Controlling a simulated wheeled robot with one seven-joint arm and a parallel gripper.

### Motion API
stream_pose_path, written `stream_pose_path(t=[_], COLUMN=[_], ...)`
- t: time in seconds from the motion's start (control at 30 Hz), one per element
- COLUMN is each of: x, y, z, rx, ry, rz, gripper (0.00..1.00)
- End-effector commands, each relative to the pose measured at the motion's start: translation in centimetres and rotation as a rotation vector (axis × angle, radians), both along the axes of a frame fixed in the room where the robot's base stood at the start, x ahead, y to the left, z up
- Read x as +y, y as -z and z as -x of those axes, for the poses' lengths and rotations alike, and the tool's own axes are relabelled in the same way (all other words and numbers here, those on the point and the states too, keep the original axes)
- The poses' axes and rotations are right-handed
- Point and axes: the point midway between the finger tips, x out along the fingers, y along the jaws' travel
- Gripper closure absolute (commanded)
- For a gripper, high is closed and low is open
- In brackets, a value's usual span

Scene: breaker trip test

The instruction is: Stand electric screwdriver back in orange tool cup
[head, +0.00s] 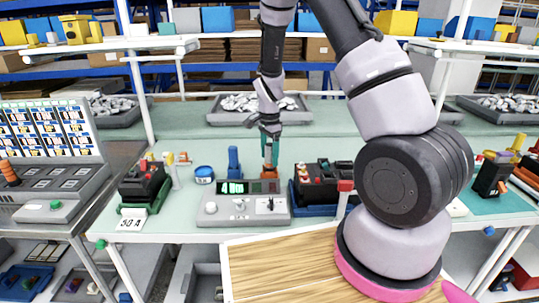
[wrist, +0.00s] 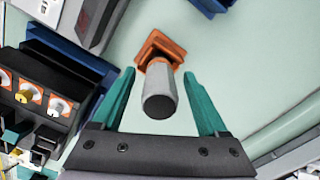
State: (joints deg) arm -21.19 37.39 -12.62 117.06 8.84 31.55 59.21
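The orange tool cup (wrist: 163,47) stands on the pale green bench, and it also shows in the head view (head: 269,155) behind the grey tester. A grey cylinder, apparently the electric screwdriver's body (wrist: 160,95), rises out of the cup with its dark round end toward the wrist camera. Its lower part is hidden. My gripper (wrist: 159,75), with green fingers, points down over the cup. The fingers are open on either side of the grey body, with visible gaps.
A grey tester (head: 243,205) with a display stands in front of the cup. A blue holder (head: 234,160) is just left. A dark breaker unit (head: 318,182) in a blue tray is right. Another breaker (head: 144,184) is far left. A tray of metal parts (head: 225,112) lies behind.

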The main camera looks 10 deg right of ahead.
Motion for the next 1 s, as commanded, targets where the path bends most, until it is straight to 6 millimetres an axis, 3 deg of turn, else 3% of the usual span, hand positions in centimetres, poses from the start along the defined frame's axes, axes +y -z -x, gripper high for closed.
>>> stream_pose_path(t=[0.27,0.7,1.0], x=[0.0,0.0,0.0], y=[-0.6,-8.5,-10.8], z=[0.0,-0.1,0.0], rx=[-0.002,-0.004,0.000], ry=[-0.001,0.000,-0.001], rz=[-0.001,-0.001,0.000], gripper=[0.24,0.24,0.24])
